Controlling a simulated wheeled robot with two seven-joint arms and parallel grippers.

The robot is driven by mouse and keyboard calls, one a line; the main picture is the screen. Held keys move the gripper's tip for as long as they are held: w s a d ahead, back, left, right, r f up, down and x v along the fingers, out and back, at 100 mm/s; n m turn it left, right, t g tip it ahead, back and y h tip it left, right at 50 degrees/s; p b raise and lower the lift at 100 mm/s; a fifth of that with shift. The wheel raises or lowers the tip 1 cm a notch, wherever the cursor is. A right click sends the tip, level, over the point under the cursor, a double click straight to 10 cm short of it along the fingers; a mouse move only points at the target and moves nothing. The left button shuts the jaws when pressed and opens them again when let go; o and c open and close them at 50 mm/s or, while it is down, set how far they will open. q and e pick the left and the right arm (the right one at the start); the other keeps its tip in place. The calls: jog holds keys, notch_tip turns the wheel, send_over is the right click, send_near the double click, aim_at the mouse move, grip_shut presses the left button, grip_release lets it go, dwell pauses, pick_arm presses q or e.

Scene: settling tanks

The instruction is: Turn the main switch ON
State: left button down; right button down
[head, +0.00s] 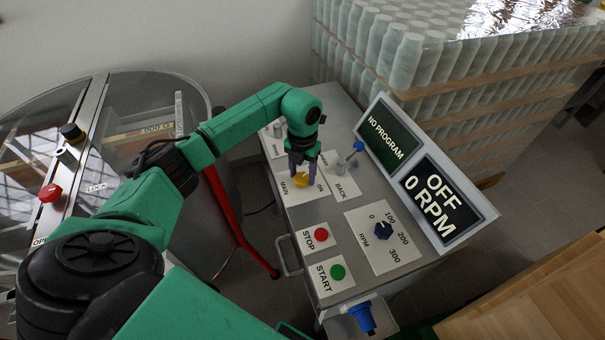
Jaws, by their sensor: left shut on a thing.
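The main switch (301,181) is a yellow knob on a white plate marked MAIN and ON, on top of the grey control cabinet. My left gripper (302,176) points down over it and is shut on the yellow knob; its fingers partly cover the knob, so its exact angle is hard to tell. The tilted display (440,205) reads OFF and 0 RPM, and the screen beside it (387,137) reads NO PROGRAM. My right gripper is not in view.
A glass-lidded tank (140,95) stands left. Stacked jars (405,60) stand behind.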

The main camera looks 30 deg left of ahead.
pick_arm(q)
jog(key=m+b, duration=0.2)
jog(key=m, duration=0.1)
jog(key=m+b, duration=0.1)
jog(key=m, duration=0.2)
jog(key=shift+d+m+b, duration=0.1)
jog(key=shift+m+b, duration=0.2)
jog(key=shift+b, duration=0.05)
jog(key=m+b, duration=0.1)
jog(key=m, duration=0.2)
jog(key=shift+r+m+b, duration=0.15)
jog(key=shift+m+b, duration=0.5)
jog(key=shift+m, duration=1.05)
jog(key=shift+c, duration=1.1)
grip_release()
jog(key=shift+s, duration=0.1)
